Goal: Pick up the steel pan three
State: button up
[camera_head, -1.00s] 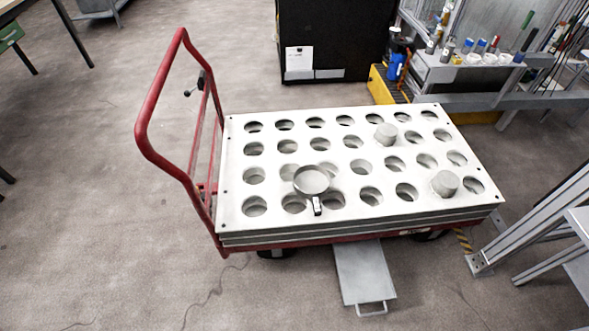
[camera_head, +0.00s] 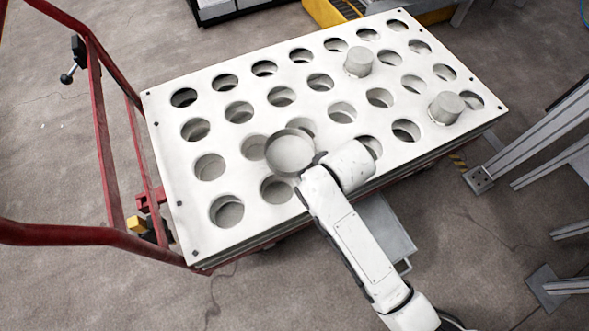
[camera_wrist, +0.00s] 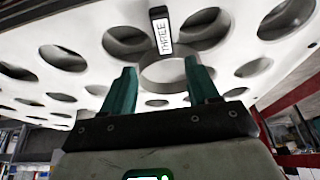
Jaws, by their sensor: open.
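The steel pan (camera_head: 289,154) is round and grey and lies on the white board with round holes (camera_head: 190,155). In the wrist view the pan (camera_wrist: 168,74) shows beyond my fingers, with its dark handle (camera_wrist: 161,33) bearing a white label that reads THREE. My gripper (camera_wrist: 161,66) is open and empty, its two green fingers apart on either side of the pan's near part in that picture. I cannot tell whether they touch it. In the head view my wrist is just right of the pan and hides the handle and the fingers.
Two grey cylinders, one at the back (camera_head: 359,62) and one at the right (camera_head: 446,107), stand in the board. The red cart handle (camera_head: 100,130) rises at the left. A metal frame (camera_head: 540,135) stands at the right.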

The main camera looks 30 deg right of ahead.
jog(key=shift+w+a+f, duration=0.25)
jog(key=shift+w+f, duration=0.15)
jog(key=shift+f, duration=0.1)
jog(key=b+x, duration=0.2)
jog(key=x, duration=0.3)
jog(key=shift+w, duration=0.1)
jog(key=shift+s+b+x, duration=0.2)
jog(key=shift+b+x, duration=1.15)
jog(key=shift+x, duration=1.4)
jog(key=shift+a, duration=0.1)
grip_shut()
